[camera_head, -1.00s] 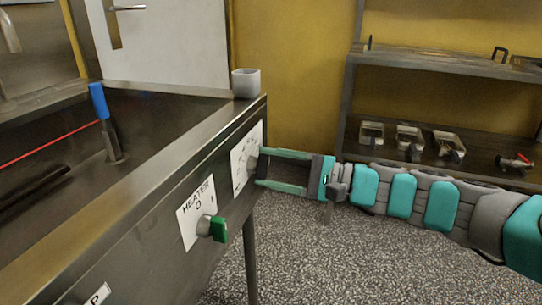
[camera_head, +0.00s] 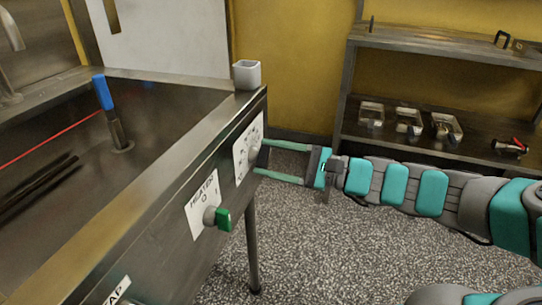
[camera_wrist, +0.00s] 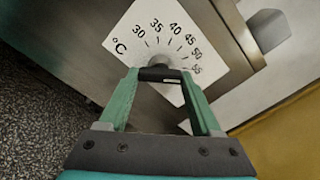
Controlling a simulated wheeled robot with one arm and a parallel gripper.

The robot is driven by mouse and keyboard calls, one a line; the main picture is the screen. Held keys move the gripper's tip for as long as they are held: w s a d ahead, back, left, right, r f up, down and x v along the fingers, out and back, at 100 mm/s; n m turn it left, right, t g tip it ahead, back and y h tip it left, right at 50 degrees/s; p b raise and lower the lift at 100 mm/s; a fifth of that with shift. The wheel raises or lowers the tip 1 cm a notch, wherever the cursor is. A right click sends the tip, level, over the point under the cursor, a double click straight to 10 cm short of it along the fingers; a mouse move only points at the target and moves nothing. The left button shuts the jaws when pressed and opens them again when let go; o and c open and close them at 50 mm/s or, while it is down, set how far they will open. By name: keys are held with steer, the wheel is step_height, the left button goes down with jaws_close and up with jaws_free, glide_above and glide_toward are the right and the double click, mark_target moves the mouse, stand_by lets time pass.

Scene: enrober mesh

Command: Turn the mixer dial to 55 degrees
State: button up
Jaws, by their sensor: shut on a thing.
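The mixer dial is a grey knob (camera_wrist: 160,61) with a black grip bar (camera_wrist: 161,74) bearing a short white line, on a white °C scale plate (camera_wrist: 145,22) marked 30 to 55. The plate (camera_head: 240,160) also shows on the steel machine's side panel in the head view. My gripper (camera_wrist: 159,76) has its teal fingers at both ends of the bar and is shut on the dial. It reaches in from the right in the head view (camera_head: 261,157). The fingers and the oblique angle make the exact pointer reading hard to tell.
A heater plate (camera_head: 204,200) with a green-handled switch (camera_head: 222,218) sits left of the dial. A blue-handled lever (camera_head: 103,93) rises from the machine top. Shelves (camera_head: 430,145) with trays stand behind.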

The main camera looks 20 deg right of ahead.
steer(key=o, duration=1.4)
steer(key=v, duration=0.7)
steer(key=shift+s+d+b, duration=0.25)
steer(key=shift+d+b, duration=0.05)
steer(key=shift+b, duration=0.1)
